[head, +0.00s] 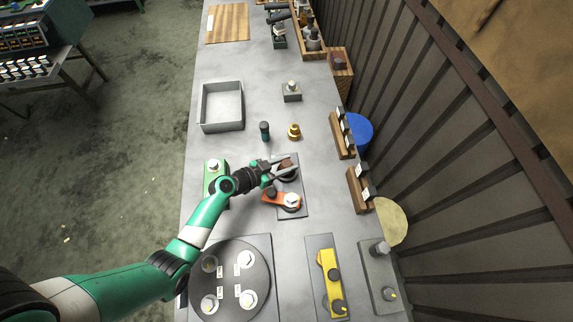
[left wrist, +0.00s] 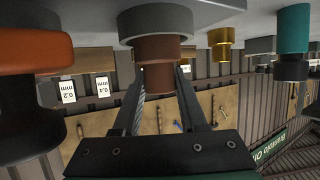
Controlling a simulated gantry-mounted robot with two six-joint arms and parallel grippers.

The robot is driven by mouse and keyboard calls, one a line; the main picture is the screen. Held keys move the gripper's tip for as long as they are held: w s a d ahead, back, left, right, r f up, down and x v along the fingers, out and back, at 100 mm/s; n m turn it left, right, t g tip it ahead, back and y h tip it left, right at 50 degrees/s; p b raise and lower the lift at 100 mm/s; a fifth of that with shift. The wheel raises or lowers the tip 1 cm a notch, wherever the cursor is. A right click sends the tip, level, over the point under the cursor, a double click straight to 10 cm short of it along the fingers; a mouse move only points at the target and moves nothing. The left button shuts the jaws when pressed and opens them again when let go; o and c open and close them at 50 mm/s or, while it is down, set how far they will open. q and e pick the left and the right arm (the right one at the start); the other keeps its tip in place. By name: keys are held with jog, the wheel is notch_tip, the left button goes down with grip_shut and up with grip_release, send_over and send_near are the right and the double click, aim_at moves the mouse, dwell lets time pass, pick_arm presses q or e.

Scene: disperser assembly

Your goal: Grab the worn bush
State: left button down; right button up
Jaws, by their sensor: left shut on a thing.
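The worn bush is a brown cylinder (left wrist: 155,52) in the left wrist view, sticking out of a dark round seat in a grey plate. In the head view its brown top (head: 286,162) shows at the far end of the dark grey fixture plate (head: 296,211). My left gripper (head: 287,171) reaches in from the left over that plate. In the left wrist view its two fingers (left wrist: 160,78) lie on either side of the bush and are shut on it. The bush still appears to be in or against its seat. My right gripper is not in view.
An orange lever (head: 275,196) sits just nearer on the same plate. A brass bushing (head: 294,132) and a green-and-black cylinder (head: 265,131) stand beyond. A green block (head: 213,164) is to the left, and an open grey tray (head: 202,108) lies farther back. Wooden label stands (head: 354,190) line the right edge.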

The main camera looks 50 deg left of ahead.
pick_arm(q)
jog(key=s+d+r+p, duration=0.6)
jog(key=s+d+r, duration=0.3)
jog(key=r, duration=0.3)
jog(key=shift+d+p, duration=0.3)
jog(key=shift+d, duration=0.6)
